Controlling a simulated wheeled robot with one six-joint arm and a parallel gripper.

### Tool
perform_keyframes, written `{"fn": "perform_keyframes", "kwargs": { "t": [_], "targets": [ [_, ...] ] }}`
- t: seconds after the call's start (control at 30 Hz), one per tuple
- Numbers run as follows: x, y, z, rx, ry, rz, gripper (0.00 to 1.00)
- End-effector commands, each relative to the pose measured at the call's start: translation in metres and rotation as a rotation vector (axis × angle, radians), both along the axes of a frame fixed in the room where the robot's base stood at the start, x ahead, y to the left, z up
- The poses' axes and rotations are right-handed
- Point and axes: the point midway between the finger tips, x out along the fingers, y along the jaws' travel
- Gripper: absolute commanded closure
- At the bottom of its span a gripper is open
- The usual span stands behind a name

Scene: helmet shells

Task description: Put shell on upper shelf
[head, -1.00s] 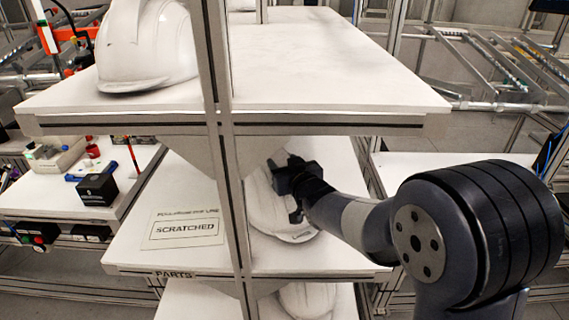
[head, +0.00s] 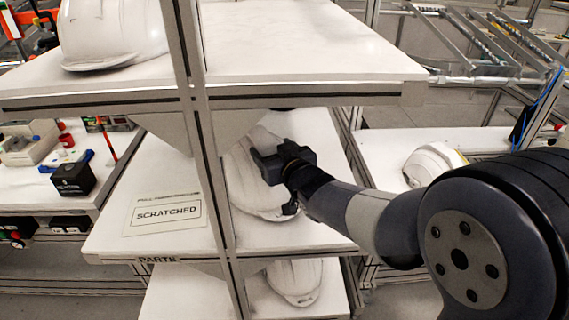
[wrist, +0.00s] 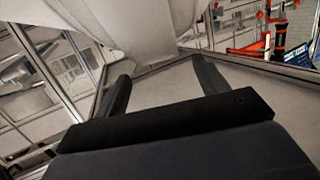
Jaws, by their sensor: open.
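A white helmet shell (head: 247,190) sits on the middle shelf (head: 160,240), behind the front post. My gripper (head: 272,165) is in front of this shell and overlaps it in the head view. In the wrist view its two fingers (wrist: 163,82) are spread, with nothing seen between their tips. A large white curved surface, apparently the shell (wrist: 130,25), is just beyond them. I cannot tell whether the fingers touch it. The upper shelf (head: 300,50) is a white board above, with another white shell (head: 112,35) at its left and bare board to the right.
A SCRATCHED sign (head: 168,213) lies on the middle shelf. Another shell (head: 295,280) is on the lower shelf. A side table (head: 390,150) at right holds a white shell (head: 432,165). The metal post (head: 195,100) and the upper shelf's edge are close to my gripper.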

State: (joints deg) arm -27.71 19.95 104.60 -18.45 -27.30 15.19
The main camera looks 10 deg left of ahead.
Motion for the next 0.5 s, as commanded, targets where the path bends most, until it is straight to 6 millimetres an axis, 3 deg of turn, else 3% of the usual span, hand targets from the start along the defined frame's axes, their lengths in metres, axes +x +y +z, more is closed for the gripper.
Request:
{"fn": "perform_keyframes", "kwargs": {
  "t": [0.2,0.5],
  "targets": [
    [-0.029,-0.022,0.004,0.000,-0.001,-0.002,0.31],
    [-0.050,-0.037,0.009,-0.001,-0.001,-0.001,0.31]
  ]
}}
